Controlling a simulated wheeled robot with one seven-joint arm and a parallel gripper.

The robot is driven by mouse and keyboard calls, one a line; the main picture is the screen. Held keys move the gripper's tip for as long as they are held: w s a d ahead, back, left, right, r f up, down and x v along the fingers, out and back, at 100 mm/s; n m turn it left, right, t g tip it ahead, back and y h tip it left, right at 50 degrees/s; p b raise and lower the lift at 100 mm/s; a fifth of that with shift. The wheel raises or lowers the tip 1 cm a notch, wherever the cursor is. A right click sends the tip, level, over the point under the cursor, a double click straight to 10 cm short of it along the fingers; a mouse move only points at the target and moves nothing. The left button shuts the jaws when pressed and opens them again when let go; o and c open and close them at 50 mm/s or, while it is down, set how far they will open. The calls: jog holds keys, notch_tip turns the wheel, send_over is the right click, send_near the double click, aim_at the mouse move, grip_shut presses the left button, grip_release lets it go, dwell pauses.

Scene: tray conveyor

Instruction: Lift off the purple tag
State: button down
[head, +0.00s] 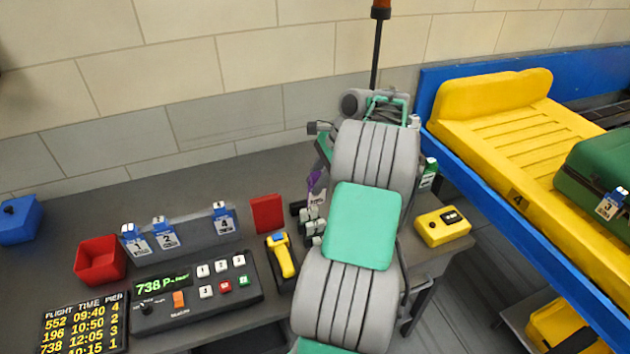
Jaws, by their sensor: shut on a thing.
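The purple tag (315,182) is a small purple shape just left of my arm, above the dark counter. My gripper (312,200) is at the tag, partly hidden beside my arm, and is shut on it. The tag's lower part and the exact grip are too small and covered to make out. I cannot tell whether the tag still touches anything behind my arm.
A grey rack (195,232) holds blue-topped tags. A red bin (101,259), a control panel (195,290) and a yellow-handled scanner (284,257) stand left of my arm. A yellow box (442,226) is right. A yellow tray (500,125) carries a green suitcase (597,165).

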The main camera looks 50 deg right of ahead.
aim_at(316, 173)
jog(key=shift+r+p, duration=1.95)
jog(key=shift+p, duration=0.4)
jog(key=shift+r+p, duration=0.55)
jog(key=shift+r, duration=0.45)
